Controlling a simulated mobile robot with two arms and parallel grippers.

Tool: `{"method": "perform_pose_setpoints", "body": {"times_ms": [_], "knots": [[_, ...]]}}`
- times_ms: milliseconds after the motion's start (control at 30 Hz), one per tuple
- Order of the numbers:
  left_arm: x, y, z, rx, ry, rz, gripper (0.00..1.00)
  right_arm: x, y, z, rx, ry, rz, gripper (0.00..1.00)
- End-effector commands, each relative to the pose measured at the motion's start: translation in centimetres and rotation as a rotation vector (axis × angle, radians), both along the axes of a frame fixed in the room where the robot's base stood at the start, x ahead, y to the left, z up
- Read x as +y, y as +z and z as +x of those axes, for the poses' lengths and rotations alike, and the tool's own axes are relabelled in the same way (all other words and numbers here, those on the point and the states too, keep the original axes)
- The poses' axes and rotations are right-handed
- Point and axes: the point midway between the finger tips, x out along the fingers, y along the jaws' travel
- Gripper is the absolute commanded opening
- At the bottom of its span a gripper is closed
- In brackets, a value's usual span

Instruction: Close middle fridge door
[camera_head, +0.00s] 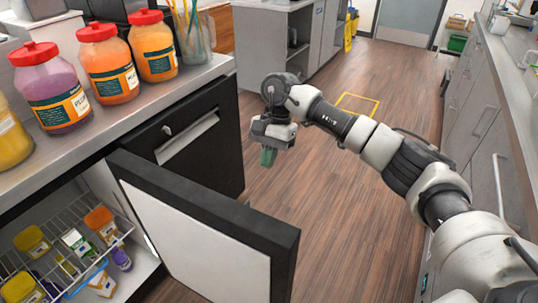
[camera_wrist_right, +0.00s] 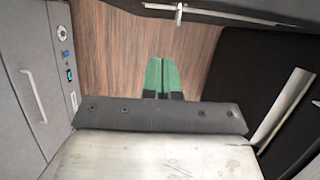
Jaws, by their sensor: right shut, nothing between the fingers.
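The middle fridge door (camera_head: 210,235) stands open at the lower left of the head view. Its white inner panel faces me, and its black top edge reaches out over the floor. The lit fridge interior (camera_head: 130,285) shows to the left of it. My right gripper (camera_head: 268,157) hangs over the floor beyond the door's free end, apart from it, fingers pointing down. Its green fingertips (camera_wrist_right: 163,75) are together with nothing between them in the right wrist view. My left gripper is not in view.
Jars with red lids (camera_head: 107,62) stand on the counter (camera_head: 125,110) above the fridge. A closed black front with a silver handle (camera_head: 187,138) is beyond the open door. Grey cabinets (camera_head: 480,130) line the right side. The wooden floor (camera_head: 330,200) between is clear.

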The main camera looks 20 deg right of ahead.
Motion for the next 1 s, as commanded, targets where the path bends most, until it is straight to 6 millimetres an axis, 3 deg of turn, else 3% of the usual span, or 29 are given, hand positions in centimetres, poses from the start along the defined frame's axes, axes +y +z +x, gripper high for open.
{"method": "perform_pose_setpoints", "body": {"times_ms": [300,600,1000], "knots": [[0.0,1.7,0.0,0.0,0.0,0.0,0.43,1.9,-6.3,-1.8,0.006,0.001,0.0,0.0],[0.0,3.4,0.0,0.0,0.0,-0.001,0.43,4.7,-6.3,-4.1,0.0,0.001,0.0,0.0],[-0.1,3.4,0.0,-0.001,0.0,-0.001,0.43,5.0,-6.4,-4.3,-0.001,0.0,0.001,0.0]]}}
